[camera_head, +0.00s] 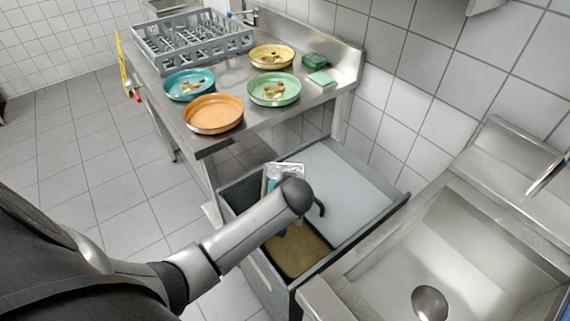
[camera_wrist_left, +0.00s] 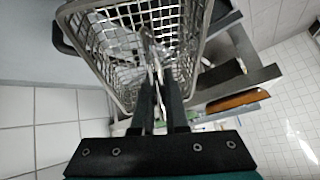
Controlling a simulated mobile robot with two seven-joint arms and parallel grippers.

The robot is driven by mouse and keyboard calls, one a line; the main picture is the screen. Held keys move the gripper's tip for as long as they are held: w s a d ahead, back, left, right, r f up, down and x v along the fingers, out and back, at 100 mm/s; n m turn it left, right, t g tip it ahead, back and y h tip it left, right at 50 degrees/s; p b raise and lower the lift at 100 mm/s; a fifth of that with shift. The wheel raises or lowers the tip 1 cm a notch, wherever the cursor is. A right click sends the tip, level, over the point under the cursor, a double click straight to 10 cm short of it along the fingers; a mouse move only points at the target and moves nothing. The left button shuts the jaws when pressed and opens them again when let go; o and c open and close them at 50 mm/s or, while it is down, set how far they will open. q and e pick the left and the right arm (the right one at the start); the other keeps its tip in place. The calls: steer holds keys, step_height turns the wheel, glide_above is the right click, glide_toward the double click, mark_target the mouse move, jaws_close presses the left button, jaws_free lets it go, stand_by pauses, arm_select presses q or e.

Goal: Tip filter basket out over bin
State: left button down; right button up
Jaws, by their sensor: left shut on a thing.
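The filter basket (camera_wrist_left: 105,50) is a metal wire-mesh basket with a solid rim, large and tilted in the left wrist view. My left gripper (camera_wrist_left: 160,95) is shut on a thin metal part of it, and the basket extends beyond the fingers. My right gripper is not in view.
A steel sink (camera_head: 450,260) stands close at the right. A pale panel (camera_head: 345,190) fills the bin unit's other side.

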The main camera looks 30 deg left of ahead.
arm_select(q)
steer(key=shift+w+f, duration=0.1)
steer(key=shift+f, duration=0.05)
steer(key=shift+f+g+h+p, duration=0.3)
steer(key=shift+g+h+p, duration=0.2)
steer(key=shift+g+p, duration=0.3)
steer(key=shift+w+a+f+g+h, duration=0.1)
steer(key=shift+w+f+g+h, duration=0.1)
steer(key=shift+f+g+h, duration=0.35)
steer(key=shift+s+f+g, duration=0.15)
steer(key=shift+f+g, duration=0.2)
steer(key=shift+f, duration=0.2)
